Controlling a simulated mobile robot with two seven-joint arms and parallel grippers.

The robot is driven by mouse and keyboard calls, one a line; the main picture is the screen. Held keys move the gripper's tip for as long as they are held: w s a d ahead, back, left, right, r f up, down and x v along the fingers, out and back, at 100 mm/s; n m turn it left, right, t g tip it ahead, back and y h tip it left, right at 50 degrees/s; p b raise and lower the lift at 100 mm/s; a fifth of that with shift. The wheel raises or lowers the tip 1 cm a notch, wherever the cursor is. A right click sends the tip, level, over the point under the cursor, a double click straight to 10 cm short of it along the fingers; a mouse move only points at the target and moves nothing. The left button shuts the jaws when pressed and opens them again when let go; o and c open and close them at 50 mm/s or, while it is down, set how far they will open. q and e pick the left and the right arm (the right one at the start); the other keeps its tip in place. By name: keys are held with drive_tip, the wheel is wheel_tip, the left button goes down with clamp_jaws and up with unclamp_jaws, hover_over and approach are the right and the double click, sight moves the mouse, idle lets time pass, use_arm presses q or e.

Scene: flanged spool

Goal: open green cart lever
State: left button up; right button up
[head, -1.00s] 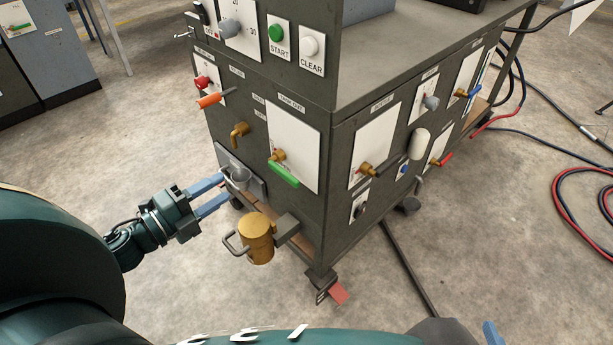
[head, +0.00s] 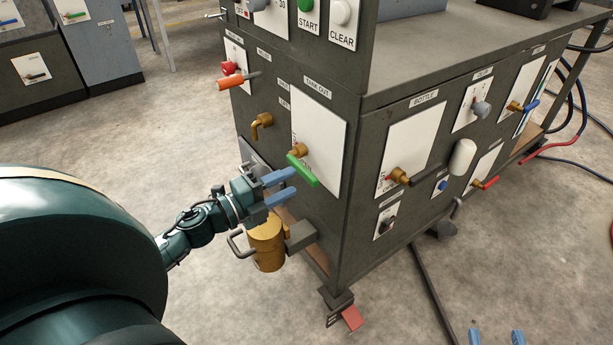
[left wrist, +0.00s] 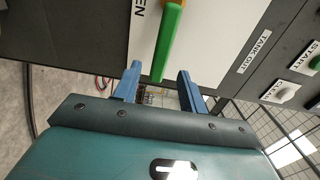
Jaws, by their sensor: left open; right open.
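The green lever (head: 303,170) sits on a brass valve on the white TANK OUT panel of the dark cart, slanting down to the right. My left gripper (head: 295,185) is open, its blue fingertips just below and left of the lever. In the left wrist view the green lever (left wrist: 168,42) reaches down so that its end appears between the two open fingers (left wrist: 159,78). Whether it is between them in depth, I cannot tell. No grip on it shows. My right gripper (head: 496,338) shows only its blue fingertips, apart, at the bottom edge.
A brass canister (head: 267,245) with a handle sticks out below my left gripper. An orange lever (head: 232,83) and a brass spout (head: 261,124) are up and left on the same face. The BOTTLE valve (head: 398,175) is on the side face. Open floor lies left.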

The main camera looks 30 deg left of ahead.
sight(303, 176)
use_arm(q)
drive_tip(key=x, duration=0.6)
clamp_jaws()
idle(0.4)
